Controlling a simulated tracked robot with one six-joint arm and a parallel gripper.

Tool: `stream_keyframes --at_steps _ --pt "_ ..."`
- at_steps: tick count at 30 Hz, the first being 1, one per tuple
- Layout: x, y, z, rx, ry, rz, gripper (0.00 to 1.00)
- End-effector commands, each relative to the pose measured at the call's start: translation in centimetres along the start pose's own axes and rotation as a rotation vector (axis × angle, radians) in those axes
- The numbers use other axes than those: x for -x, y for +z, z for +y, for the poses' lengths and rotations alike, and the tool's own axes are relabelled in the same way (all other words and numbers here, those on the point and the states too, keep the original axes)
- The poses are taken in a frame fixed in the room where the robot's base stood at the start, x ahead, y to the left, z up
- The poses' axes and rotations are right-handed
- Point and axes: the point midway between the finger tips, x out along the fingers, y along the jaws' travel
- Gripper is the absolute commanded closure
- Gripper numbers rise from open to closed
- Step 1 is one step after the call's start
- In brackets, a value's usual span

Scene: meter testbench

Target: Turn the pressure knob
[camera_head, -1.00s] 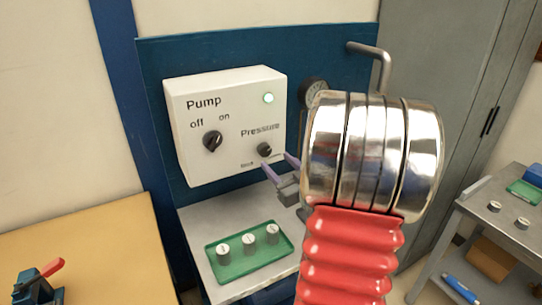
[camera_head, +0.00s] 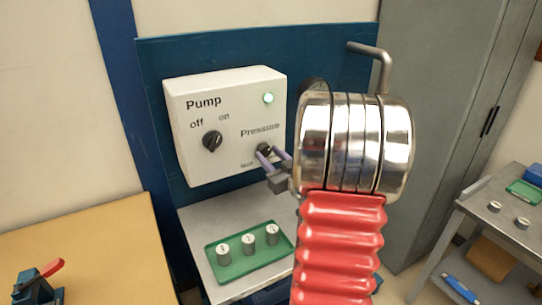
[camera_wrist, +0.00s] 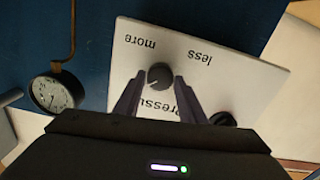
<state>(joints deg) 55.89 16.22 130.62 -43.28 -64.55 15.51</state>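The pressure knob (camera_head: 264,149) is a small dark knob at the lower right of the white pump box (camera_head: 190,100). It also shows in the wrist view (camera_wrist: 159,75), beside the words "more" and "less". My gripper (camera_head: 272,156) is at the knob in the head view, its fingers overlapping the knob's lower part. In the wrist view my gripper (camera_wrist: 158,84) is open, one finger on each side of the knob's near part, with gaps visible. Whether a finger touches the knob cannot be told.
The pump off/on knob (camera_head: 212,141) and a lit green lamp (camera_head: 268,98) are on the same box. A dial gauge (camera_wrist: 55,92) hangs beside it. A green tray (camera_head: 214,250) with weights stands on the bench below. A pipe (camera_head: 384,65) rises behind my arm.

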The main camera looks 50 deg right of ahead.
Motion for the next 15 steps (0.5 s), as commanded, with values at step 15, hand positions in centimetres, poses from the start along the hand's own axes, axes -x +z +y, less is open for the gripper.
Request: stream_keyframes --at_steps 15 --pt "0.00 -0.02 0.00 -0.019 0.000 0.000 0.89"
